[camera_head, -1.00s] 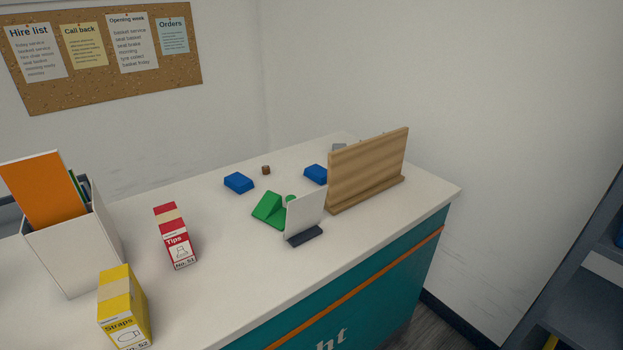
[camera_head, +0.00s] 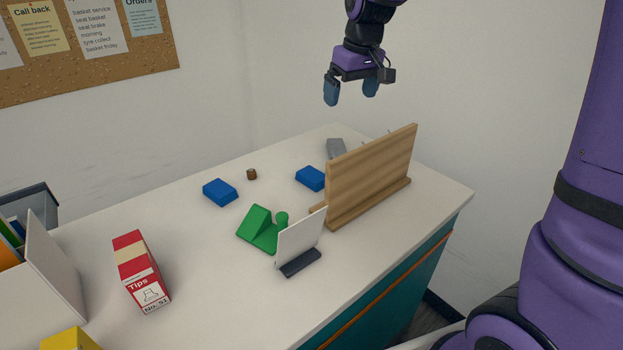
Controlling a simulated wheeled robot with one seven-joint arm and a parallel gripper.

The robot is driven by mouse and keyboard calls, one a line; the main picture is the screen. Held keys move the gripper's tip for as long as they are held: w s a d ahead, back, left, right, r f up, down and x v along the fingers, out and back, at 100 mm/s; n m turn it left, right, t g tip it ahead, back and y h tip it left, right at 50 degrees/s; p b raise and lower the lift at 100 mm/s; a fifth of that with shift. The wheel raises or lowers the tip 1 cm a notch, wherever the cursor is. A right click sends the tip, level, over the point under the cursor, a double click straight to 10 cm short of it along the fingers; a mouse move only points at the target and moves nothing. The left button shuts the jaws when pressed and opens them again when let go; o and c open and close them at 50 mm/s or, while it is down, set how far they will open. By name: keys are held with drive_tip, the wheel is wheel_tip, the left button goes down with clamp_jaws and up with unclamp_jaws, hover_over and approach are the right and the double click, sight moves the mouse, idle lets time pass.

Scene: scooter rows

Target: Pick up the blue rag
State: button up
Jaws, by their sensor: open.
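Two blue pieces lie on the white counter. One blue piece (camera_head: 220,192) is at the left of the middle. The other blue piece (camera_head: 311,178) is farther right, close to the wooden board. Both look like thick, flat folded or block shapes, and I cannot tell for certain which is the rag. My gripper (camera_head: 350,94) is open and empty, its two blue-grey fingers apart and pointing down. In the picture it shows above the far end of the counter, higher than both blue pieces and touching neither.
A wooden board (camera_head: 372,172) stands upright at the right. In front are a green wedge (camera_head: 257,229) and a white card (camera_head: 301,240) in a dark holder. A brown cube (camera_head: 252,174), a grey item (camera_head: 336,148) and a red box (camera_head: 141,272) also stand on the counter (camera_head: 200,290).

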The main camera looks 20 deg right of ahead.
drive_tip(key=w+a+f+n+g, duration=0.1)
drive_tip(key=w+a+f, duration=0.1)
drive_tip(key=w+f, duration=0.8)
drive_tip(key=n+g, duration=0.1)
approach(312, 174)
drive_tip(key=shift+a+h, duration=0.3)
wheel_tip(312, 174, down, 10)
drive_tip(key=shift+d+f, duration=0.1)
drive_tip(key=shift+f, duration=0.15)
drive_tip(key=c, duration=1)
